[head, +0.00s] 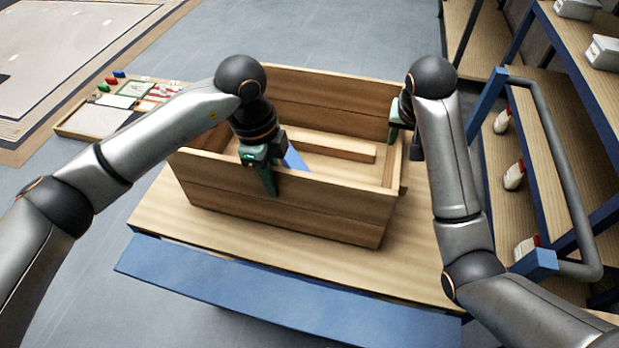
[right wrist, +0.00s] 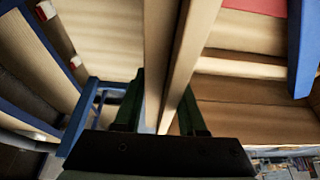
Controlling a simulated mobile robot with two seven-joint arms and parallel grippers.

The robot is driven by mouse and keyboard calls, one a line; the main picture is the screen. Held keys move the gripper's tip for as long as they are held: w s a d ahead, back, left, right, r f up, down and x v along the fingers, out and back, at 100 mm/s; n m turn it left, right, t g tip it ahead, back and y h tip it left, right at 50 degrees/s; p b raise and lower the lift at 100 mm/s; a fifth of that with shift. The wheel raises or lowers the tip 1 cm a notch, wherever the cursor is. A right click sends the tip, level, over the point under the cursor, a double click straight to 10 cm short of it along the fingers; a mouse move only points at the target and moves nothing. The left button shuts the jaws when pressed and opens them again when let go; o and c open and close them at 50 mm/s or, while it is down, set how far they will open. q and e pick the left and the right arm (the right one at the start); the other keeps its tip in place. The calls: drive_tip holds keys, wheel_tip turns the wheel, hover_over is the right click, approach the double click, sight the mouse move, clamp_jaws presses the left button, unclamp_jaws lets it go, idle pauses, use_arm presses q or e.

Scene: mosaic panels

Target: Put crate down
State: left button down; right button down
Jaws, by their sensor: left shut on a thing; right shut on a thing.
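The crate (head: 290,206) is an open wooden box with plank walls, over the light wooden top of a low table (head: 155,215). It looks level, with its base at or very close to the top; I cannot tell whether it touches. My left gripper (head: 266,172) is shut on the crate's near wall, one green finger outside it. My right gripper (head: 402,122) is at the right end wall, partly hidden by its arm. In the right wrist view, the crate's wall (right wrist: 160,50) passes between the right gripper's fingers (right wrist: 160,115). A wooden bar (head: 335,146) and something blue (head: 293,158) show inside.
A blue beam (head: 280,295) runs along the table's near edge. Blue-framed shelving with a grey rail (head: 575,200) and small white-and-red bottles (head: 514,175) stands close on the right. A tray of coloured pieces (head: 85,118) lies at the left. Grey floor (head: 330,35) is clear behind.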

use_arm(q)
drive_tip(key=shift+w+f, duration=0.15)
use_arm(e)
drive_tip(key=shift+w+f, duration=0.1)
drive_tip(key=shift+f, duration=0.1)
use_arm(q)
drive_tip(key=c, duration=1.2)
unclamp_jaws()
drive_tip(key=shift+a, duration=0.1)
drive_tip(key=shift+c, duration=0.2)
use_arm(e)
drive_tip(key=c, duration=0.8)
unclamp_jaws()
drive_tip(key=shift+c, duration=0.2)
use_arm(q)
drive_tip(key=o, duration=0.4)
drive_tip(key=shift+c, duration=0.2)
use_arm(e)
drive_tip(key=o, duration=0.4)
drive_tip(key=shift+c, duration=0.2)
use_arm(q)
drive_tip(key=shift+s, duration=0.2)
